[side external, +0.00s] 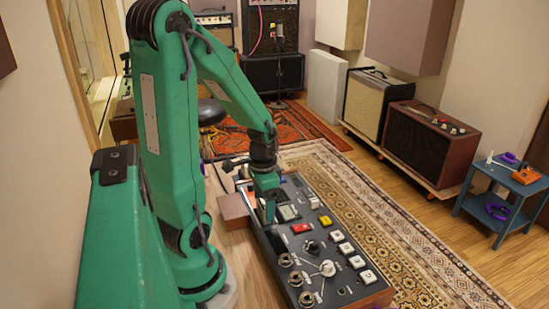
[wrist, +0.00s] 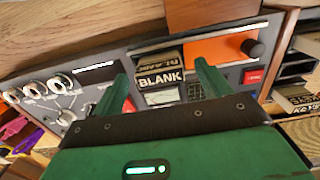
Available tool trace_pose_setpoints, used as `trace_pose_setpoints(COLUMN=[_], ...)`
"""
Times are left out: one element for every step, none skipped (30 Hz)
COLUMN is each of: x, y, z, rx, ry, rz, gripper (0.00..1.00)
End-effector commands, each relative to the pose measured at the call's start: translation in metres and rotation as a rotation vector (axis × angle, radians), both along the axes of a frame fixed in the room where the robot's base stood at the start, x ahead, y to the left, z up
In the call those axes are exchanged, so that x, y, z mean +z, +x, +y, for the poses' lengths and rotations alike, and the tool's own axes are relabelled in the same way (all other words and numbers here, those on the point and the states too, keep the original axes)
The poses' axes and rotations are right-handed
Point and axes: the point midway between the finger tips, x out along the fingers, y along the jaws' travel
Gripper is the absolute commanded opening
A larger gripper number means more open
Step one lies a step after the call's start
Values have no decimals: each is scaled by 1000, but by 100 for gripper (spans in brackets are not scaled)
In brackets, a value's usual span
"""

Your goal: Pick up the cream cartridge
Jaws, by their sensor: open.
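My gripper (side external: 268,208) reaches down over the far half of a dark control panel (side external: 325,268) in the side view. In the wrist view my gripper (wrist: 161,68) is open, its two green fingers apart. Between them, farther out, shows a dark block with white "BLANK" lettering (wrist: 160,79) at the panel. Just below the block is a small pale, screen-like patch (wrist: 161,98). I see nothing held. I cannot clearly make out a cream cartridge; the block's colour reads dark, and my fingers and gripper body hide part of the panel.
The panel carries knobs, buttons and an orange plate (wrist: 217,51). Dark labelled items (wrist: 298,98) lie at the right of the wrist view. A brown wooden block (side external: 233,207) sits beside the panel. A blue side table (side external: 505,190) stands far right.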

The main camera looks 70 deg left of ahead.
Motion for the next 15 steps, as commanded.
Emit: trace_pose_setpoints(x=[-5,-6,-9,-10,-11,-12,-12,-12,-13,-12,-12,-12,-12,-12,-12], y=[-1,-1,-1,-1,-1,-1,0,0,0,0,0,0,0,0,0], z=[0,0,0,0,0,0,0,0,0,0,0,0,0,0,0], rx=[0,0,0,0,0,0,0,0,0,0,0,0,0,0,0], ry=[-3,-2,-1,-1,-2,-1,-1,-1,0,0,0,0,0,0,0], rz=[4,3,2,2,2,2,2,1,1,0,0,0,0,0,0], gripper=[77,77,77,77,77,77,77,77,77,77,77,77,77,77,77])
